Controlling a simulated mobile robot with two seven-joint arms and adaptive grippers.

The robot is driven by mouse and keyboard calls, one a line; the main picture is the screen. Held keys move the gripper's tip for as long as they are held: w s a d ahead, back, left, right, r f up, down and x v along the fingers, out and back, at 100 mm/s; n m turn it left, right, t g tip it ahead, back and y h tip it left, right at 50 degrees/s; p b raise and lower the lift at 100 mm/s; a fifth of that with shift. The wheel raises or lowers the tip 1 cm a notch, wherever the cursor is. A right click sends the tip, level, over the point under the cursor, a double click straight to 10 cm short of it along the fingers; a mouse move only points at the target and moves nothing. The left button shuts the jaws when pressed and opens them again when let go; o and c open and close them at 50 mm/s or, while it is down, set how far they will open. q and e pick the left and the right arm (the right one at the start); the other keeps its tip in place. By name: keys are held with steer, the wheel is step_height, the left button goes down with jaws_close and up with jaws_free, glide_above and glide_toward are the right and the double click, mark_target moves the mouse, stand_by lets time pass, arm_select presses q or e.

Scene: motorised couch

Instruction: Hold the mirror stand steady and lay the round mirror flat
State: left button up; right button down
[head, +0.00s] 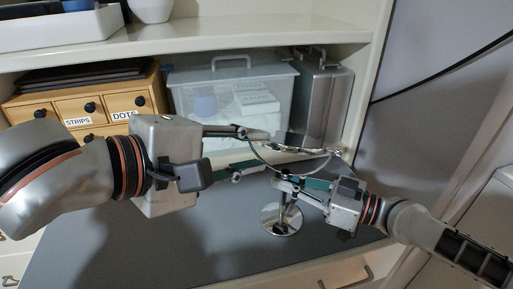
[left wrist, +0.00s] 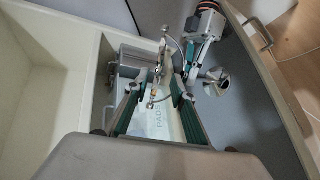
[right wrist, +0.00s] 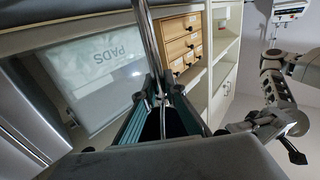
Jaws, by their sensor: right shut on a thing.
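The round mirror (head: 303,145) shows nearly edge-on in the head view, above its curved yoke (head: 268,165). In the left wrist view the mirror (left wrist: 159,65) is a narrow strip. The stand's round, shiny base (head: 281,221) rests on the grey surface. My right gripper (head: 288,187) is shut on the stand's thin stem (right wrist: 150,40), above the base; the stem runs between its fingers in the right wrist view. My left gripper (head: 247,156) is open beside the mirror's left end, its fingers apart on either side of that end. Whether either finger touches it I cannot tell.
Behind the stand, a shelf holds a clear lidded bin (head: 235,95), a metal case (head: 324,95) and a wooden drawer unit (head: 88,106). A white tray (head: 55,32) sits on the shelf above. The grey surface (head: 160,250) in front is clear.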

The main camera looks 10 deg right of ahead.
arm_select(q)
steer(key=shift+w+r, duration=0.1)
steer(key=shift+w, duration=0.1)
jaws_close()
steer(key=w+d+r+m+y, duration=0.2)
steer(key=w+r+m+y, duration=0.2)
steer(key=w+m+y, duration=0.25)
steer(key=s+d+r+m+g+y, duration=0.3)
steer(key=s+r+m+g, duration=0.15)
steer(key=r+m, duration=0.5)
steer(key=n, duration=0.1)
glide_above(282, 142)
steer(key=shift+t, duration=0.35)
step_height(282, 142, down, 9)
steer(key=shift+d, duration=0.1)
steer(key=shift+s+a+f, duration=0.2)
steer(key=shift+s+f, duration=0.05)
steer(key=shift+f, duration=0.25)
steer(key=shift+s+a+f, duration=0.15)
steer(key=shift+s+f, duration=0.05)
steer(key=shift+f, duration=0.25)
steer(key=shift+s+a+f, duration=0.15)
steer(key=shift+s+f, duration=0.05)
steer(key=shift+f, duration=0.45)
